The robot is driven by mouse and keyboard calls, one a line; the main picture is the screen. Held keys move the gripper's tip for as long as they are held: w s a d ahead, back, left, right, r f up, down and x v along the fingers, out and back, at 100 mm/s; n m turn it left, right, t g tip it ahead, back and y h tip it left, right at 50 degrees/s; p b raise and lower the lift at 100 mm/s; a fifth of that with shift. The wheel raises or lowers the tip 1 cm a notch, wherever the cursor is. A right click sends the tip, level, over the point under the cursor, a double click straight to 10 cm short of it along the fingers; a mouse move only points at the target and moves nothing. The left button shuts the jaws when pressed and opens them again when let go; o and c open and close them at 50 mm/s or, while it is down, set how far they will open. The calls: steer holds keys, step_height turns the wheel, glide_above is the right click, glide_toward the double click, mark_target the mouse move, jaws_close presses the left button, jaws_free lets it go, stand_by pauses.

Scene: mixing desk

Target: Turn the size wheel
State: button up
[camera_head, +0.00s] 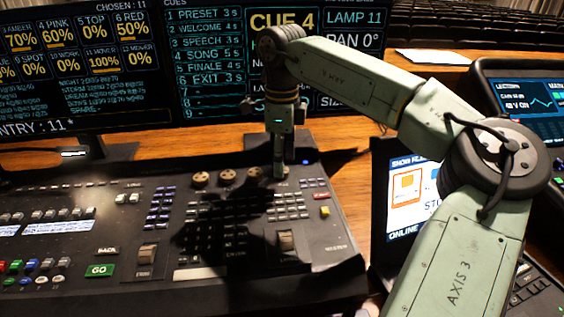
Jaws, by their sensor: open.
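The mixing desk (120,235) has a row of round tan-topped wheels along its back part: one at the left (200,179), one beside it (227,176) and a third (254,174). My gripper (279,172) points straight down at the right end of this row. A fourth wheel there is mostly hidden by the fingers. The labels are too small to read, so I cannot tell for sure which is the size wheel. My gripper is open, with its fingertips low at the desk surface. Whether they touch or straddle the wheel I cannot tell.
A large monitor (205,62) stands behind, showing CUE 4, LAMP 11 and PAN 0°; its lower right is partly covered by my arm. A laptop (405,195) and another screen (525,100) stand at the right. Faders (285,241) and buttons lie in front of the wheels.

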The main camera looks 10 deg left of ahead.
steer(key=shift+f, duration=0.95)
jaws_close()
steer(key=shift+r+n+p, duration=0.1)
steer(key=shift+n+p, duration=0.35)
steer(key=shift+n, duration=0.35)
jaws_free()
